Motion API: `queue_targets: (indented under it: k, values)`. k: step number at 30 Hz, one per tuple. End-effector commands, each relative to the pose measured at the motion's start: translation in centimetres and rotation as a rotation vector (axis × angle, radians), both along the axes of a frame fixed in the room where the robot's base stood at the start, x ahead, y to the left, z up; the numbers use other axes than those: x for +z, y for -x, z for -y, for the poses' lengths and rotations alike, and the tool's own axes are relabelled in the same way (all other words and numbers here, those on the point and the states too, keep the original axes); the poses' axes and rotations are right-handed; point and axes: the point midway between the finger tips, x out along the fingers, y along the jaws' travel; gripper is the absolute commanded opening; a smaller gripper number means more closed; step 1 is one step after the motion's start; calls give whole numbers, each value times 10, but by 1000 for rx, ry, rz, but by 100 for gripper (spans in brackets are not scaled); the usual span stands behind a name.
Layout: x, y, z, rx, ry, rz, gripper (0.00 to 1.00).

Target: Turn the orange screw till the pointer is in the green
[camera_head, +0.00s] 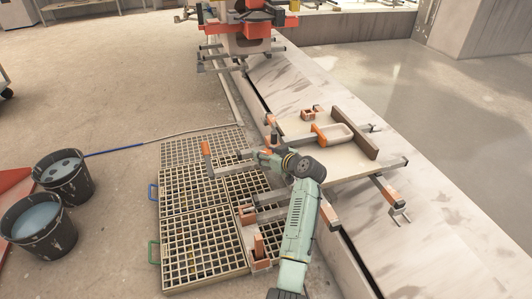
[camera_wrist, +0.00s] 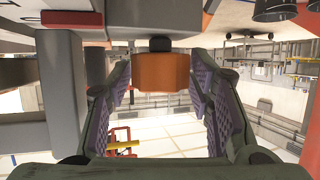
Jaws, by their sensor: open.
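In the wrist view an orange screw handle (camera_wrist: 160,72) hangs from a short black spindle (camera_wrist: 160,44), between the two finger pads of my gripper (camera_wrist: 161,84). The fingers are open, with a visible gap on each side of the handle. In the head view my gripper (camera_head: 266,157) is over the grating's right edge, beside a grey clamp bar (camera_head: 232,168). Several orange parts show there, and I cannot tell which is this handle. I cannot make out the pointer or a green zone in either view.
A grey block (camera_wrist: 62,75) stands close left of the fingers in the wrist view. A board (camera_head: 350,170) with an orange-ended handle (camera_head: 318,134) lies on the pale ledge (camera_head: 440,235). Two buckets (camera_head: 62,175) stand left of the floor grating (camera_head: 200,245).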

Motion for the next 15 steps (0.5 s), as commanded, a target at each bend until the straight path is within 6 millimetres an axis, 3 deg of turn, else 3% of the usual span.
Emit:
queue_targets:
  k: [8,15]
  values:
    - [0,-1,-1,0,1,1,47]
    - [0,-1,-1,0,1,1,31]
